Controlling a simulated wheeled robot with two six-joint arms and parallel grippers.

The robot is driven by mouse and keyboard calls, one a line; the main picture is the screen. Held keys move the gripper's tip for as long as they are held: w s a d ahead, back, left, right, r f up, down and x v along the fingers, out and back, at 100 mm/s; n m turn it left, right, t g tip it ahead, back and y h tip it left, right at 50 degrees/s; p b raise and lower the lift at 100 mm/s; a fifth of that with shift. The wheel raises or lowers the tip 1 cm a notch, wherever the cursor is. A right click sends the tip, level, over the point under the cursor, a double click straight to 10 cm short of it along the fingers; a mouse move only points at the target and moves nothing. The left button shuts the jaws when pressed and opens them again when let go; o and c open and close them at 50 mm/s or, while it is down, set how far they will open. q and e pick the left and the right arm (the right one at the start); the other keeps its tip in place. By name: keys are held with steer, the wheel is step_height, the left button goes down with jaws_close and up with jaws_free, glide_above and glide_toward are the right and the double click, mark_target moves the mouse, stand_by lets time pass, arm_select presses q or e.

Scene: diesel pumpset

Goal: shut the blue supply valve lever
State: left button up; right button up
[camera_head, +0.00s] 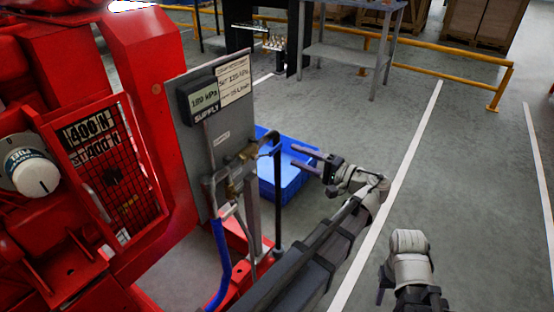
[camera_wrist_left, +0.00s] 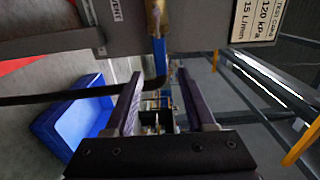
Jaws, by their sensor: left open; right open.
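A grey panel (camera_head: 197,129) marked SUPPLY carries a brass valve (camera_head: 233,182) and pipes at its lower edge. In the left wrist view, a narrow blue lever (camera_wrist_left: 159,52) shows below a brass fitting (camera_wrist_left: 155,17), beyond my left fingertips and between their lines.
A dark bent pipe (camera_head: 277,195) stands close before my left fingers. A blue crate (camera_head: 295,180) is on the floor behind. The red pumpset (camera_head: 160,120) fills the left, with a blue hose (camera_head: 222,255) below the panel. The floor on the right is clear.

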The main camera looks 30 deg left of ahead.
mark_target(278, 149)
arm_select(q)
steer(key=shift+w+a, duration=0.15)
steer(key=shift+a, duration=1.8)
steer(key=shift+w+a, duration=0.15)
steer(key=shift+a, duration=1.8)
jaws_close()
